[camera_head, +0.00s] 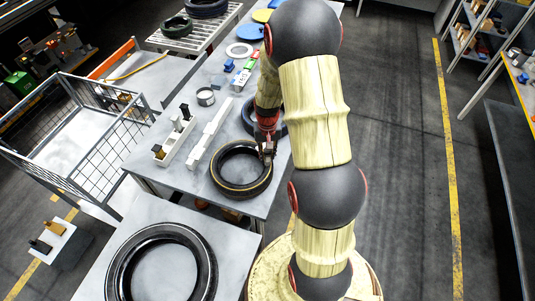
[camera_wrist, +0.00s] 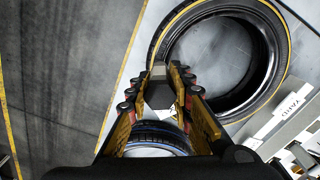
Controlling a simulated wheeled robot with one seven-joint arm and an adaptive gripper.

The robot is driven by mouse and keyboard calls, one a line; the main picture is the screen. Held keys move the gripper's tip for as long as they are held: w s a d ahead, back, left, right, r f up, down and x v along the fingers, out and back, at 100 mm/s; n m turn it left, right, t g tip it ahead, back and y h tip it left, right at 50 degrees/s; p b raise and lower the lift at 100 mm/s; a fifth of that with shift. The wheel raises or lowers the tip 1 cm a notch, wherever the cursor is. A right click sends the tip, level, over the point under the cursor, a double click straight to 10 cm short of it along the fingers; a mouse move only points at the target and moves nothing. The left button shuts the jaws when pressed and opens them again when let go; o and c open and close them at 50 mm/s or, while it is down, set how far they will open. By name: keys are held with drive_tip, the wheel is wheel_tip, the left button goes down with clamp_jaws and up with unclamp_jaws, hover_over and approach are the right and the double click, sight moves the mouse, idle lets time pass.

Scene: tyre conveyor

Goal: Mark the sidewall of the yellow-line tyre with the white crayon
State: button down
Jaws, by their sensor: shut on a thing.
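The yellow-line tyre (camera_head: 218,178) lies flat on the near end of the grey table. In the wrist view the tyre (camera_wrist: 276,62) is at the upper right, with a yellow line around its sidewall. My gripper (camera_head: 267,155) is over the tyre's upper right edge in the head view. In the wrist view my gripper (camera_wrist: 160,98) is shut on a short grey block-like piece, apparently the crayon (camera_wrist: 159,95), seen nearly end-on. Its tip looks beside the tyre's outer edge; I cannot tell whether it touches. No mark on the sidewall can be made out.
A blue-line tyre (camera_wrist: 150,128) lies close by under my gripper, partly hidden by my arm in the head view. A white holder (camera_head: 177,143) with dark and tan pieces, a long white bar (camera_head: 209,135) and a metal cup (camera_head: 205,97) are left. Another tyre (camera_head: 119,263) lies nearer.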

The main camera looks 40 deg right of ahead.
drive_tip(key=shift+s+d+f, duration=0.1)
drive_tip(key=shift+s+d, duration=0.35)
drive_tip(key=shift+s, duration=0.05)
idle(0.9)
drive_tip(key=shift+w+a, duration=0.3)
idle(0.4)
drive_tip(key=shift+w+a, duration=0.15)
drive_tip(key=shift+w, duration=0.1)
drive_tip(key=shift+s+d, duration=0.45)
idle(0.7)
drive_tip(key=shift+r+p, duration=2)
drive_tip(key=shift+r, duration=1.6)
drive_tip(key=shift+a+f, duration=0.1)
